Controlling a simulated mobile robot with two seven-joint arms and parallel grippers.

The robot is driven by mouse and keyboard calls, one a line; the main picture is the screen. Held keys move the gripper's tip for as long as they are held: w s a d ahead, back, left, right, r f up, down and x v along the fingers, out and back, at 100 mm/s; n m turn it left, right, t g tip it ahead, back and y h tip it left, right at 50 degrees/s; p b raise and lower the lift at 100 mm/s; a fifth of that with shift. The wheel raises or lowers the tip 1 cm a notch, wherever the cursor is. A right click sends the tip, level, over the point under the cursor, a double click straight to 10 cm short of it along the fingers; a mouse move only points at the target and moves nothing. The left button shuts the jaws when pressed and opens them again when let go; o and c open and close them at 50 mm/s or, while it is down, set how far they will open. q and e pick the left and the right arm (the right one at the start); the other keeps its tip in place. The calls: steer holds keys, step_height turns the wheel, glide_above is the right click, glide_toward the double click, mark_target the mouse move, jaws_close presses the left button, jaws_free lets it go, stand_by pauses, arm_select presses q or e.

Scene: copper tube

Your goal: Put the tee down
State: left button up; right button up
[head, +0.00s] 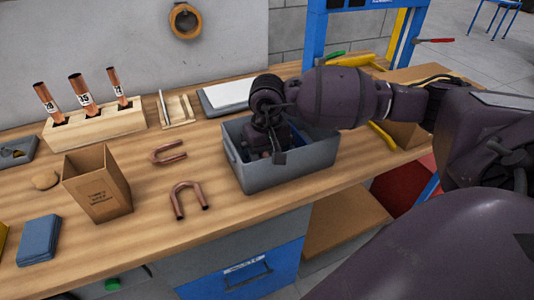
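My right arm reaches in from the right, and my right gripper (277,152) points down into the grey bin (285,179). The fingers are dark and small here, and I cannot tell whether they are open or shut. I cannot make out a tee; the gripper and the bin walls hide much of the bin's inside. My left gripper is not in view.
Two bent copper tubes (187,198) lie on the workbench (215,243) left of the bin. A wooden block (98,129) holds three upright copper tubes. A brown open box (97,187) stands left of the bends. The bench front is mostly clear.

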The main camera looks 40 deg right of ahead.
steer(key=shift+r, duration=0.1)
step_height(320, 180, up, 12)
steer(key=shift+p, duration=0.35)
stand_by(0.4)
steer(key=shift+s, duration=0.1)
stand_by(0.4)
